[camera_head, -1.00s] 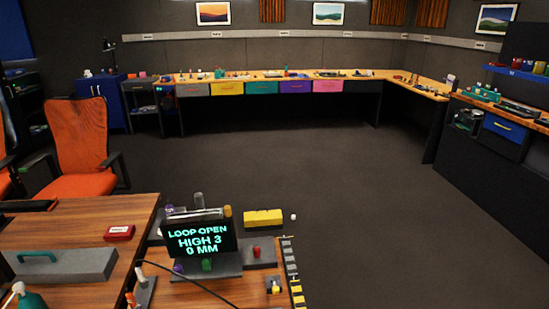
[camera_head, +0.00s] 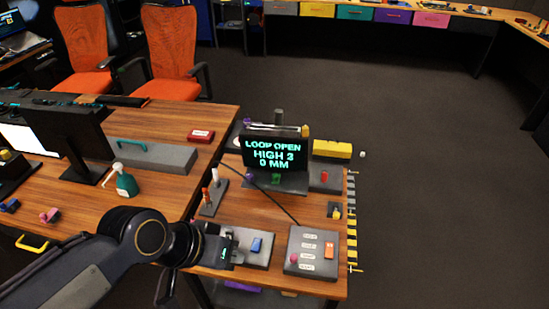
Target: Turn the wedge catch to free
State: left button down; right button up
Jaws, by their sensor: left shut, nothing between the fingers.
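My left gripper (camera_head: 232,249) is shut and empty. It is low over the near left part of the wooden panel table, beside a grey block with a blue tilted piece (camera_head: 256,245). The blue piece is just right of the fingers; I cannot tell whether they touch the block. A small yellow and black fitting (camera_head: 335,211) sits near the table's right edge. A grey box with an orange rocker (camera_head: 328,250) and a pink knob (camera_head: 294,259) stands at the near right. I cannot tell which part is the wedge catch. My right gripper is not in view.
A dark display (camera_head: 274,154) reads "LOOP OPEN HIGH 3 0 MM". A green button (camera_head: 276,178) and a red one (camera_head: 324,176) are nearby. A black cable crosses the table. A stand with upright levers (camera_head: 212,192) is left. A yellow block (camera_head: 332,149) is behind.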

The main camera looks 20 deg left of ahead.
aim_at(249, 176)
jog(key=i+j+u, duration=0.15)
jog(key=j+u, duration=0.25)
jog(key=i+j+u, duration=0.2)
jog(key=u, duration=0.2)
